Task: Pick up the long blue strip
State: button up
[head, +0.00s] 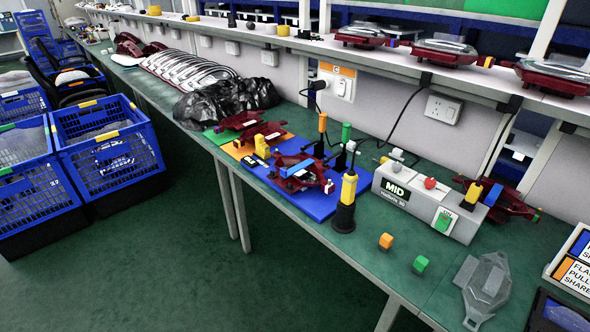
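A blue strip (297,168) lies across the top of a dark red lamp housing (305,181) on the blue mat (318,206), at the middle of the bench. A second blue piece (492,194) sits on another dark red housing at the right, beside the grey box marked MID (425,201). I cannot tell from size alone which of the two is the long one. My gripper is not in view.
A black and yellow upright tool (346,205) stands at the mat's front edge. An orange cube (386,241) and a green cube (420,263) lie on the bench. A grey plate (486,287) lies to their right. Blue crates (107,150) stand left; the floor before the bench is clear.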

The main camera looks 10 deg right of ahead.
aim_at(285, 173)
jog(key=i+j, duration=0.15)
jog(key=j, duration=0.2)
jog(key=i+j, duration=0.2)
jog(key=j, duration=0.15)
jog(key=i+j, duration=0.15)
jog(key=j, duration=0.2)
